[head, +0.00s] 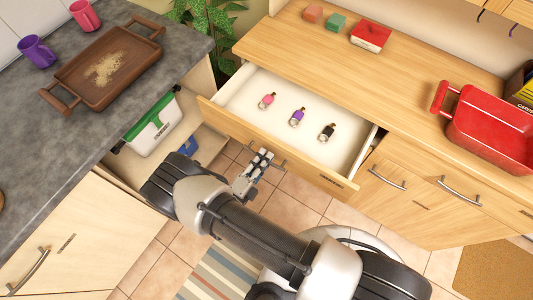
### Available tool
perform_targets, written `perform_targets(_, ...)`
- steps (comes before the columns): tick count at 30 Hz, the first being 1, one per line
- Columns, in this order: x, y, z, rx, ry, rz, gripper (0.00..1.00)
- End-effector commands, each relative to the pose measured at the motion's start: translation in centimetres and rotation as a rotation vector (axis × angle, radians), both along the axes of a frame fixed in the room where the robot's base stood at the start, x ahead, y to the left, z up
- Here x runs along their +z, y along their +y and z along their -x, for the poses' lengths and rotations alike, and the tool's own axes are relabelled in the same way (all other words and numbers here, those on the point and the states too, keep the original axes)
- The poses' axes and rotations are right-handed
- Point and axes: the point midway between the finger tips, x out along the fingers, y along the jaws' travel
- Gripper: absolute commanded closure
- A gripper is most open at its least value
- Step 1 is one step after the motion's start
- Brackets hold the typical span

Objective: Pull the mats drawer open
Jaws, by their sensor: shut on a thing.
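A wooden drawer (218,113) with a white inside is pulled out from the wooden counter unit. Three small items lie in it: a pink one (267,100), a purple one (297,117) and a black one (328,132). My gripper (262,160) is at the outer side of the drawer front, shut on its handle (283,163). The handle is mostly hidden by the fingers. No label that I can read marks this as the mats drawer.
A red tub (497,130) and a red box (371,36) stand on the wooden counter (320,60). A grey counter (150,95) at left holds a brown tray (108,65) and two mugs. A white-and-green container (153,128) sits below it. Tiled floor (310,195) shows before the drawer.

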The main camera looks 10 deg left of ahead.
Motion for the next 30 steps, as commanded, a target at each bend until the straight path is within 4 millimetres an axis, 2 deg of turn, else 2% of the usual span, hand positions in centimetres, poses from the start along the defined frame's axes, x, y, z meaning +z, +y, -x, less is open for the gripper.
perform_targets(9, 0.04, 0.1, 0.03, 0.001, 0.0, -0.001, 1.0)
perform_targets(10, 0.04, 0.1, 0.03, 0.001, 0.0, -0.001, 0.87)
perform_targets(19, 0.02, 0.06, 0.02, 0.0, 0.0, -0.001, 0.67)
perform_targets(30, 0.01, 0.18, 0.31, 0.001, 0.0, 0.0, 0.67)
